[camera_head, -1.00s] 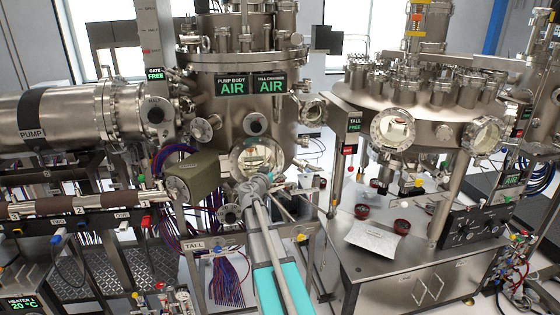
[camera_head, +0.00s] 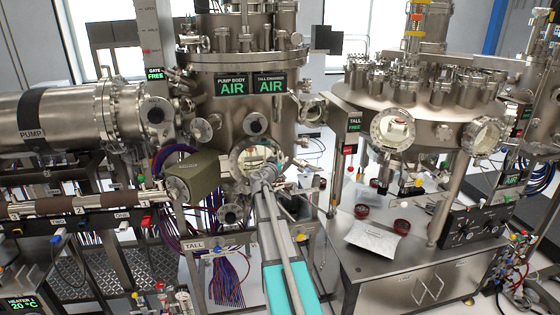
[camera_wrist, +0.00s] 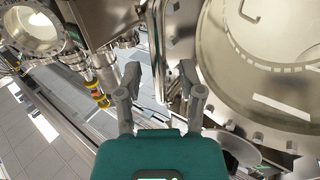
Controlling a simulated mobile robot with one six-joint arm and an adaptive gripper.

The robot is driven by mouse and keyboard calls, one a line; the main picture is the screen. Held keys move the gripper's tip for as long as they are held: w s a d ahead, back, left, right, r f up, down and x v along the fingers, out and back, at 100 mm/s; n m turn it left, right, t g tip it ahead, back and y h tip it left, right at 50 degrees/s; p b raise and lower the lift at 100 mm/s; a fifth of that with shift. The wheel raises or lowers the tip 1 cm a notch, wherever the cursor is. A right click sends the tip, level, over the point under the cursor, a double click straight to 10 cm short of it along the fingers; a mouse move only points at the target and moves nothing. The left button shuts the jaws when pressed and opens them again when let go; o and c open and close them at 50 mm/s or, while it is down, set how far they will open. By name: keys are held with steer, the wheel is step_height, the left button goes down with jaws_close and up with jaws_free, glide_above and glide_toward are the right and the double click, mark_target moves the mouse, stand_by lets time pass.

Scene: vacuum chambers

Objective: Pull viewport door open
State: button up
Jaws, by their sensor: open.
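A round viewport door (camera_head: 248,157) with a metal rim and glass is on the front of the tall steel chamber (camera_head: 222,110). It looks shut against the chamber. A large round glass pane in a bolted rim, which looks like the same viewport (camera_wrist: 270,60), fills the right of the wrist view. My gripper (camera_head: 274,171) is in front of the viewport's lower right part and hides some of it. In the wrist view my gripper (camera_wrist: 160,73) is open, its two fingers apart, left of the rim.
Signs on the chamber read PUMP BODY AIR and TALL CHAMBER AIR (camera_head: 270,83). An olive box (camera_head: 197,177) stands close left of my gripper. A smaller port (camera_head: 312,110) juts out to the right. A bench (camera_head: 365,275) with a foil sheet is at right.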

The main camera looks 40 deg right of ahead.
jaws_close()
